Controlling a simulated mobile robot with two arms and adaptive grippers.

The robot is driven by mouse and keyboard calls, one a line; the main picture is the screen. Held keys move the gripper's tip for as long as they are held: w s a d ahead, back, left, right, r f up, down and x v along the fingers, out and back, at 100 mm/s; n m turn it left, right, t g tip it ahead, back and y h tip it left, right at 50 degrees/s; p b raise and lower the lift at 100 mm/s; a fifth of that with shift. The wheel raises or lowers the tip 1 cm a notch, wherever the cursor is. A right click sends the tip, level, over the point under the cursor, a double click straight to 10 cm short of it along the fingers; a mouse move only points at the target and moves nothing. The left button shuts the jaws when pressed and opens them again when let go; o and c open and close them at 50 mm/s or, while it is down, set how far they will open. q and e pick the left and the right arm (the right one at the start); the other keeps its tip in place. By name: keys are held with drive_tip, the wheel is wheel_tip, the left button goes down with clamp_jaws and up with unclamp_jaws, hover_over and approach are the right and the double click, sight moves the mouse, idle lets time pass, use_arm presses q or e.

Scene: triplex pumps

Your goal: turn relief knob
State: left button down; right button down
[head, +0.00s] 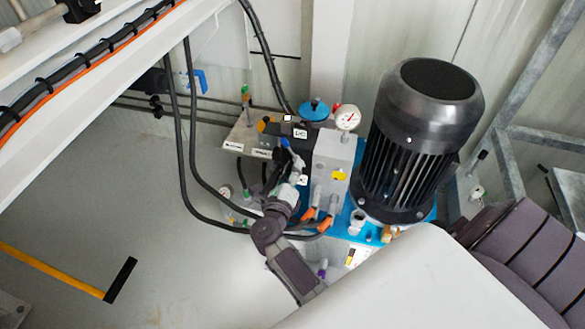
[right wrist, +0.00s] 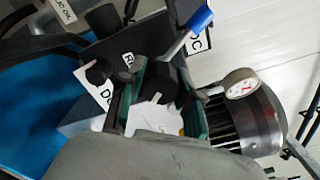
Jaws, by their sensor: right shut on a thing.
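In the right wrist view, a black knob (right wrist: 160,80) sits between the green-padded fingers of my right gripper (right wrist: 162,103), which is shut on it. I take it to be the relief knob. A partly hidden white label starting with R (right wrist: 128,62) is beside it. In the head view, my right gripper (head: 288,166) reaches the front of the pump's valve block from below. There the knob is hidden by the gripper. My left gripper is not in view.
A blue-tipped lever (right wrist: 200,20) stands close to the gripper. A pressure gauge (head: 347,117), a grey block (head: 333,150) and a large black motor (head: 418,130) are to the right. Black hoses (head: 185,150) loop on the left. A yellow bar (head: 50,268) lies at lower left.

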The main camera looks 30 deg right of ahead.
drive_tip(key=c, duration=0.8)
unclamp_jaws()
drive_tip(key=shift+o, duration=0.2)
